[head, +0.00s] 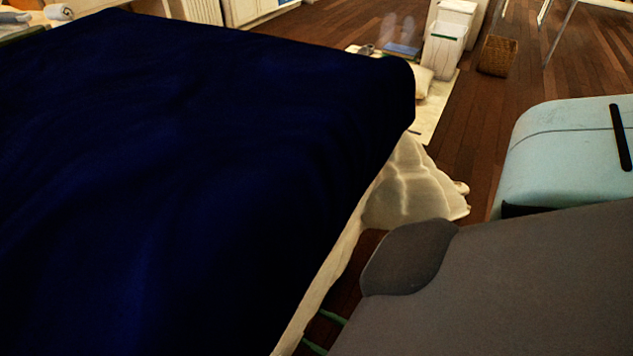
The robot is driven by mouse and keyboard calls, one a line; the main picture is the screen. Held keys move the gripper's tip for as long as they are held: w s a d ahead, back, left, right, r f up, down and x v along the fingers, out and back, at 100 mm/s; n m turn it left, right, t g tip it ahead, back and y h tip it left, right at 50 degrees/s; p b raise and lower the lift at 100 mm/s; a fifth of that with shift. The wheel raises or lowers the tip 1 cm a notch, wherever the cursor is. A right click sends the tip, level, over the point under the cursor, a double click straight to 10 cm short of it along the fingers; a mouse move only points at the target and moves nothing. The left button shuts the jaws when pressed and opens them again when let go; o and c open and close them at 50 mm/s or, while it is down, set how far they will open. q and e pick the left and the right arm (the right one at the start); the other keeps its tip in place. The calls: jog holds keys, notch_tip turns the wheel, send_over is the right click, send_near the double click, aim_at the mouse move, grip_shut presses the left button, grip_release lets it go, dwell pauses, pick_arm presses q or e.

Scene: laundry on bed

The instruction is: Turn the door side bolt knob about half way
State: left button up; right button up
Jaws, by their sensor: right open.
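No door and no bolt knob show in the head view. A large grey link of my right arm covers the lower right of the picture. My right gripper (321,331) shows only in part at the bottom, as two green fingers set apart beside the bed's edge. It is open, and no object shows between the fingers. The rest of it is hidden behind my arm. My left gripper is not in view.
A bed with a dark blue cover (200,150) fills the left. A pale blue case (565,150) stands at the right. A whitish translucent bag (415,185), white bin (443,50) and wicker basket (498,56) are beyond. Bare wooden floor (470,120) lies between bed and case.

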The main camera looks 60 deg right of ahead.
jog(key=shift+w, duration=0.45)
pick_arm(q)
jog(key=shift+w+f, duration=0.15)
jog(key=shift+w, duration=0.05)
pick_arm(e)
jog(key=c, duration=1)
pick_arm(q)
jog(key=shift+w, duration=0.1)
pick_arm(e)
jog(key=shift+o, duration=0.2)
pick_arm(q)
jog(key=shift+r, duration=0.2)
